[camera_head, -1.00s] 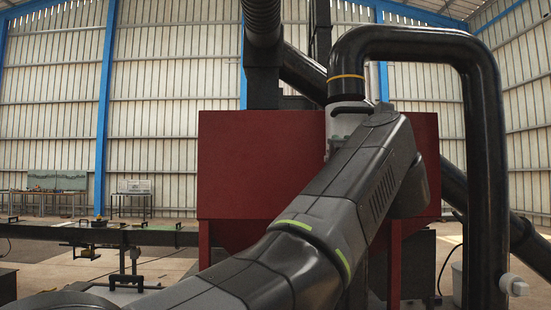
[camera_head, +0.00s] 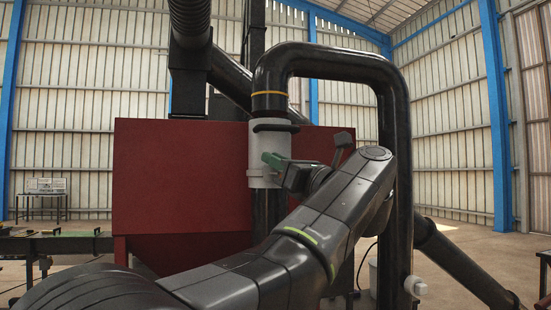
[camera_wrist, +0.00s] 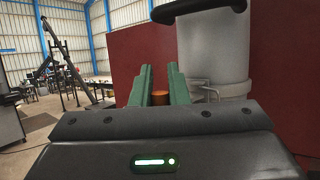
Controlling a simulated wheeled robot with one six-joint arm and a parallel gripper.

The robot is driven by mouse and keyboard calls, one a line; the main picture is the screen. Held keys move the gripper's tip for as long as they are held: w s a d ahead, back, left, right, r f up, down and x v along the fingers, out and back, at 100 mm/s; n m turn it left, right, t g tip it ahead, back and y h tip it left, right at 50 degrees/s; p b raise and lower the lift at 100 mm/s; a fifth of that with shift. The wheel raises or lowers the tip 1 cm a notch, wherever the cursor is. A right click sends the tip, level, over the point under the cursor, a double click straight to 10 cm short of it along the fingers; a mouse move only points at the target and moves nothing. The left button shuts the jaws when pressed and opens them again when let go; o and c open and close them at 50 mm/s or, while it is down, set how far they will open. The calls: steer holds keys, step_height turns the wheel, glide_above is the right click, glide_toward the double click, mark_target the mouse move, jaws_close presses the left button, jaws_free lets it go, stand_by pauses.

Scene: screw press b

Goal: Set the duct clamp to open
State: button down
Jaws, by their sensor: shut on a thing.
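The duct clamp is a pale grey-white sleeve (camera_head: 255,150) around the black vertical duct, with a black bar (camera_head: 275,125) across its upper front. In the wrist view the sleeve (camera_wrist: 222,50) stands just right of my fingers, with a thin metal bracket on its lower part. My gripper (camera_head: 272,160) has green fingers and is in front of the sleeve. In the wrist view the fingers (camera_wrist: 160,82) lie left of the sleeve with a narrow gap.
A dark red hopper (camera_head: 180,175) stands behind the clamp. A thick black pipe (camera_head: 398,150) bends over and runs down on the right, close to my arm. A workbench (camera_head: 42,195) stands far left.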

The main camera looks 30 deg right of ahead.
steer(key=c, duration=1.4)
jaws_free()
steer(key=b+v, duration=0.2)
steer(key=v, duration=1.2)
steer(key=shift+w, duration=0.15)
